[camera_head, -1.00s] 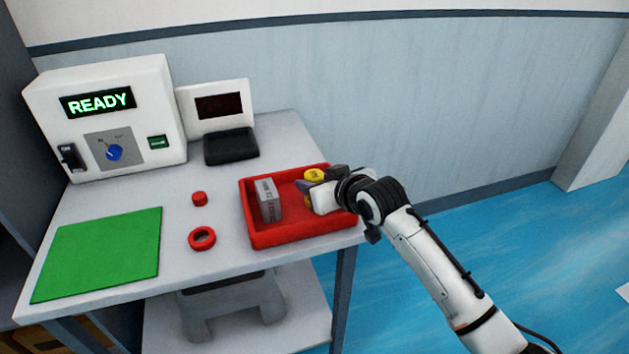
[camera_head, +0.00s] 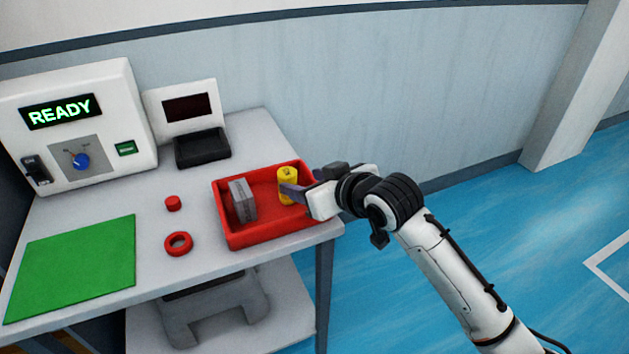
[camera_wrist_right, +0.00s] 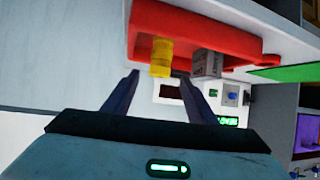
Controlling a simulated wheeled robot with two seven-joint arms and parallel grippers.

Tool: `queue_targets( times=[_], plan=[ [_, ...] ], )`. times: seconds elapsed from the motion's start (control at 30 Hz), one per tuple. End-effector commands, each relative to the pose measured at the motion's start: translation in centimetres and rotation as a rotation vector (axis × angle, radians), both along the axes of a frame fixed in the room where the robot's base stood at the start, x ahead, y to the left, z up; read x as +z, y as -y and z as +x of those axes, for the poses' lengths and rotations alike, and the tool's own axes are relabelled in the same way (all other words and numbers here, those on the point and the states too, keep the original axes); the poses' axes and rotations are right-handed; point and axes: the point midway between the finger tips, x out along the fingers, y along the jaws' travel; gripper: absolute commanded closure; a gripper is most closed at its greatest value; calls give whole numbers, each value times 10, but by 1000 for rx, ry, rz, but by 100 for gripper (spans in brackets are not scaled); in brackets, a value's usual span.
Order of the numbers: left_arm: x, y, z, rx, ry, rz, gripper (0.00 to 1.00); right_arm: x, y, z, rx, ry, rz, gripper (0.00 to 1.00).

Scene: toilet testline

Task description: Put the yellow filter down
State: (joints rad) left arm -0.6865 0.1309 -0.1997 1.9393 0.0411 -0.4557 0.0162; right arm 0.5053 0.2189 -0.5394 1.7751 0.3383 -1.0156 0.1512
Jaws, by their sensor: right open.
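The yellow filter (camera_head: 287,182) is a small cylinder standing upright in the red tray (camera_head: 270,237), towards its right side. My right gripper (camera_head: 296,192) is at the tray's right side with its fingers open and one finger close beside the filter. In the right wrist view the filter (camera_wrist_right: 161,58) shows beyond the two spread fingertips of my right gripper (camera_wrist_right: 160,76), with nothing held between them. I cannot tell whether a finger touches the filter. My left gripper is not in view.
A grey box (camera_head: 242,201) stands in the tray's left part. A red cap (camera_head: 173,203) and red ring (camera_head: 178,243) lie left of the tray. A green mat (camera_head: 75,265) lies at the table's left. A white machine reading READY (camera_head: 80,120) and a small screen device (camera_head: 188,120) stand behind.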

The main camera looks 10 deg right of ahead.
Motion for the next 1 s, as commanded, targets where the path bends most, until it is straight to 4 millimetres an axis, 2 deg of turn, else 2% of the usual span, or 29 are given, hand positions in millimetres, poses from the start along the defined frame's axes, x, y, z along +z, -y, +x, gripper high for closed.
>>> queue_targets(
  times=[0.1,0.3,1.0],
  plan=[
    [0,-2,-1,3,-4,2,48,9,8,-14,0,0,0,48],
    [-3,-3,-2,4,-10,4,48,15,14,-25,1,0,0,48],
    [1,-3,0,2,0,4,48,16,14,-26,0,-1,1,48]
  ],
)
